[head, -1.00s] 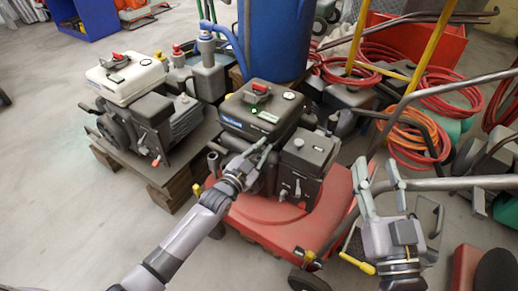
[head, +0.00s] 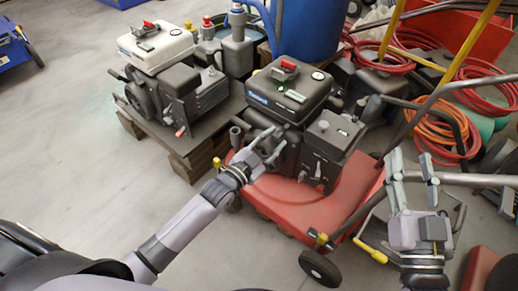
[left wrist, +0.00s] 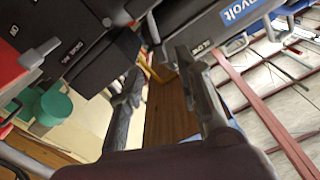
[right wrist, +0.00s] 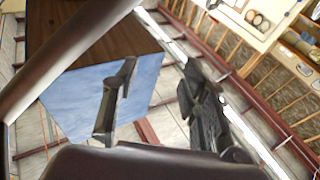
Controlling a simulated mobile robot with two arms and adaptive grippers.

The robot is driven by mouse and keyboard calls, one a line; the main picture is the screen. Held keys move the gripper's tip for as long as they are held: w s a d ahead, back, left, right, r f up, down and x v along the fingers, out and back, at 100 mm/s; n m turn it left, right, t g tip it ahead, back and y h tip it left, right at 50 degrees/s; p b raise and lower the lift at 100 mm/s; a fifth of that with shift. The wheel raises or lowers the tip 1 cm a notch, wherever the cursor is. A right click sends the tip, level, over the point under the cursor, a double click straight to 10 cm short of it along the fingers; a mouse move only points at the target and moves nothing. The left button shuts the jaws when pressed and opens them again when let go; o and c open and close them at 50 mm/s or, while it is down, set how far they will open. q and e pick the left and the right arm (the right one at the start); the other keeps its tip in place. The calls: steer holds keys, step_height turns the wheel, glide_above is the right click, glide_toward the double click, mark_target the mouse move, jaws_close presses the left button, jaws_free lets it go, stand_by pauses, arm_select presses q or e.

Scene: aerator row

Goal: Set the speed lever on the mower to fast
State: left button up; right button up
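The mower has a red deck (head: 350,190) and a black engine (head: 288,90). Small grey levers (head: 318,172) show on the front of its engine box; I cannot tell which is the speed lever or its setting. In the left wrist view a grey lever (left wrist: 38,52) lies beside a dark block with small upside-down lettering. My left gripper (head: 270,143) is open and empty at the engine's front left, left of those levers. My right gripper (head: 411,160) is open and empty, right of the deck by the handle bars. Its wrist view shows no mower controls.
A second engine with a white tank (head: 157,45) stands on a wooden pallet (head: 190,160) at left. A blue barrel (head: 310,30) and coiled red hoses (head: 430,125) crowd the back.

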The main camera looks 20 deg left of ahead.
arm_select(q)
steer(key=v, duration=0.5)
steer(key=shift+s+a+r, duration=0.1)
steer(key=shift+s, duration=0.05)
